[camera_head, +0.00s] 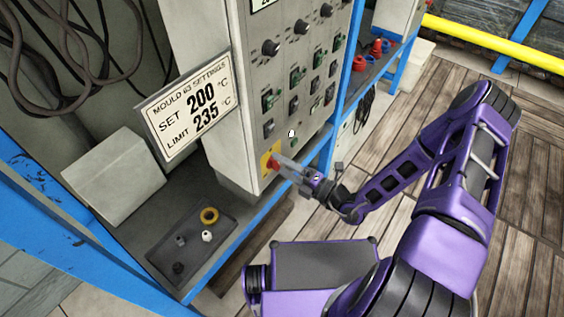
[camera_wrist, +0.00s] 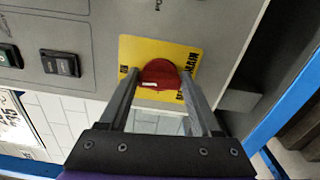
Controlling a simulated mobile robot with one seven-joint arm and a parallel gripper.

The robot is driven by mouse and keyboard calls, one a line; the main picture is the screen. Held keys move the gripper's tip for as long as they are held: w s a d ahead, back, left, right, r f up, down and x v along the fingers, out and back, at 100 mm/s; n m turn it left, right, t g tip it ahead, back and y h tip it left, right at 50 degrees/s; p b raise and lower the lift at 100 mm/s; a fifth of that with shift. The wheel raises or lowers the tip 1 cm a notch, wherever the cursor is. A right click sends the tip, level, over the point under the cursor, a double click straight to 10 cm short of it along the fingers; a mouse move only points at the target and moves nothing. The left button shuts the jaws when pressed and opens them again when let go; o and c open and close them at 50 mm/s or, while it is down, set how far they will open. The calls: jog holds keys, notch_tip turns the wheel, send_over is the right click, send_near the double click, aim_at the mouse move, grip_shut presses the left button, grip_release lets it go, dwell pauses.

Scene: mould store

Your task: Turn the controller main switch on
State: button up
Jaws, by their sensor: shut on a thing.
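The main switch is a red rotary knob (camera_wrist: 160,74) on a yellow plate (camera_wrist: 135,47) low on the grey controller's front face. A pale mark shows on the knob's near side. In the head view, the red knob (camera_head: 274,164) and its yellow plate (camera_head: 265,170) sit at the bottom corner of the controller (camera_head: 215,100). My gripper (camera_wrist: 160,84) has one finger on each side of the knob and is shut on it. It also shows in the head view (camera_head: 280,163). The fingers hide part of the plate's lettering, so I cannot read the knob's setting.
A settings sign (camera_head: 188,108) reads set 200 °C, limit 235 °C. Dark knobs and switches (camera_head: 269,99) cover the panel above. A blue post (camera_head: 348,60) stands right of the controller.

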jog(key=shift+s+m, duration=0.1)
jog(key=shift+m, duration=0.5)
jog(key=o, duration=1.4)
jog(key=shift+d, duration=0.1)
jog(key=v, duration=1.7)
jog(key=shift+s+d, duration=0.1)
jog(key=shift+f, duration=0.15)
